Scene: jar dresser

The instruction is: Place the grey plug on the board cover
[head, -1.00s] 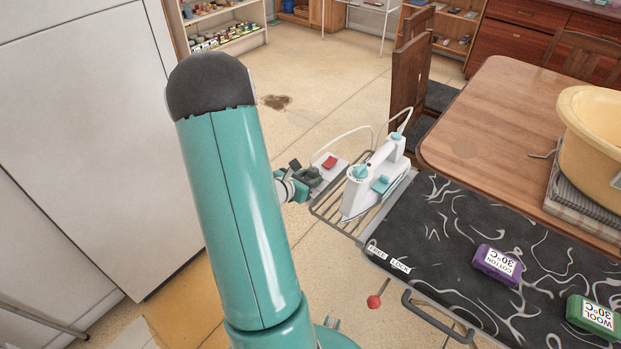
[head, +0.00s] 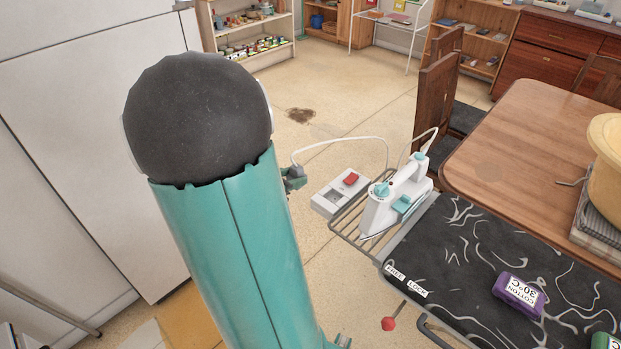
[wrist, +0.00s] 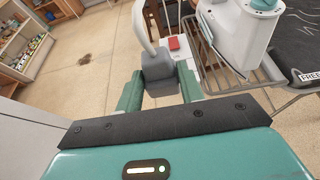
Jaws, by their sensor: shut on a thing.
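The grey plug (wrist: 159,70) is between the two green fingers of my gripper (wrist: 160,92) in the wrist view, with a white cord rising from it. My gripper is shut on it. In the head view my gripper (head: 293,179) is mostly hidden behind my arm, left of the white socket box (head: 328,203) with a red switch. The plug looks apart from the box, and a dark socket face shows there. The board cover (head: 465,262), black with white swirls, lies to the right, beyond the iron and its rack.
A white iron (head: 385,215) stands on the wire rack (head: 350,222) at the board's end, its cord looping behind it. A wooden table (head: 530,150) stands behind. Floor is free left of the rack.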

